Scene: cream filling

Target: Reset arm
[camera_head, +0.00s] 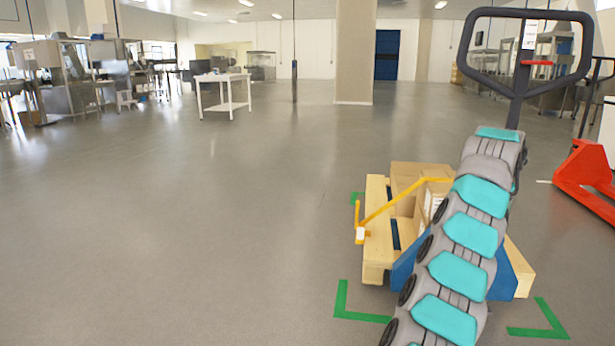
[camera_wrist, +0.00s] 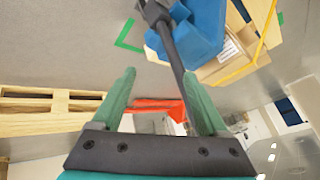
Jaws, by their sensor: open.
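My gripper (camera_wrist: 163,100) shows in the wrist view with two green fingers spread apart and nothing held between them. A black shaft (camera_wrist: 174,52) runs down the picture beyond the fingers from a blue body (camera_wrist: 190,40). In the head view my grey and teal arm rises from the bottom right up to the black looped handle (camera_head: 470,50) of a pallet truck. My gripper cannot be made out there. I cannot tell whether the fingers touch the shaft.
A wooden pallet (camera_head: 377,245) with cardboard boxes (camera_head: 405,180) stands on the blue truck (camera_head: 402,268) within green floor marks (camera_head: 360,316). An orange pallet truck (camera_head: 585,175) is at right. The left floor is clear before a white table (camera_head: 222,80).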

